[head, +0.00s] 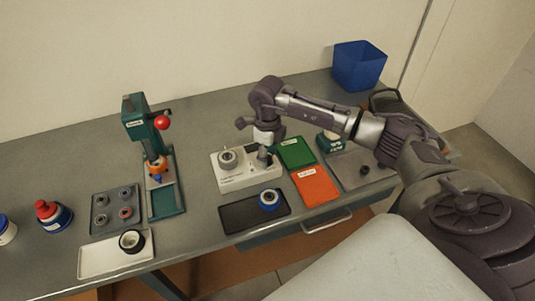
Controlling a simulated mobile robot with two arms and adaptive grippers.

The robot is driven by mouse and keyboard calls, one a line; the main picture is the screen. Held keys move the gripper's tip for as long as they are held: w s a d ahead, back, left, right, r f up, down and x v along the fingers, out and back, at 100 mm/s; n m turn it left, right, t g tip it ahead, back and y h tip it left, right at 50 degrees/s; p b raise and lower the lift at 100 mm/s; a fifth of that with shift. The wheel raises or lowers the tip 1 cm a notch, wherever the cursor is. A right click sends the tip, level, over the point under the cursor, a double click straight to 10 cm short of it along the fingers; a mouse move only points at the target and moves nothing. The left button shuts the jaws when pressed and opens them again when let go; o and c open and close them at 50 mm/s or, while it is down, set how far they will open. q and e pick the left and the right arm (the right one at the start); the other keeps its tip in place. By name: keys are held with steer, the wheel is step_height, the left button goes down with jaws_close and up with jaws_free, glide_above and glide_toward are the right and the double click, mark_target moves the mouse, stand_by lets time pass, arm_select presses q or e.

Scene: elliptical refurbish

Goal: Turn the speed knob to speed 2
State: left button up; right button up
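A white machine (246,176) sits on the grey bench, with a round metal part (228,159) on the left of its top. Small print on its front is too small to read. My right gripper (263,158) points down over the right part of the machine's top, at or just above it. The speed knob cannot be made out; it may be hidden by the gripper. The finger gap is too small and dark to tell open from shut. My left gripper is not in view.
A green press (133,119) stands to the left, beside a grey tray (102,226) of rings. A black tray (243,213) with a blue ring (268,200) lies in front. Green (297,152) and orange (314,186) trays lie to the right. A blue bin (358,66) stands behind.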

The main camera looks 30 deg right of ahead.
mark_target(268, 157)
steer(key=shift+r, duration=0.1)
step_height(268, 157, up, 12)
stand_by(0.5)
stand_by(0.5)
